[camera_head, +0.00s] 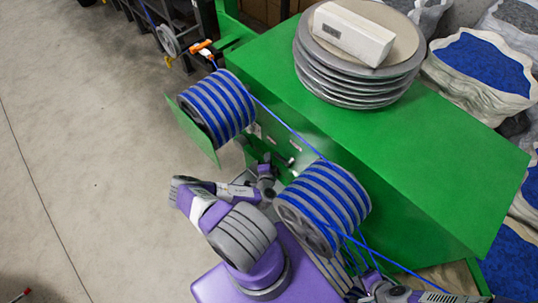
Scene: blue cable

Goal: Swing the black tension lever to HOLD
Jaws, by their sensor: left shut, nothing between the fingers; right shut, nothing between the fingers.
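The green machine (430,160) carries two drums wrapped in blue and grey, a far drum (222,105) and a near drum (330,200). A small dark lever-like part with a pale tip (290,161) shows on its front face between the drums. I cannot tell for sure that it is the tension lever, and no HOLD mark is readable. My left gripper (267,164) is shut and empty close to this face, just left of that part; contact cannot be judged. My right gripper (368,280) is shut and empty below the near drum, small and partly hidden.
A blue cable (280,120) runs between the drums and down past the near one. Stacked grey discs (358,75) with a white box (353,33) sit on the machine top. Sacks of blue granules (483,65) stand right. Open floor (80,150) lies left.

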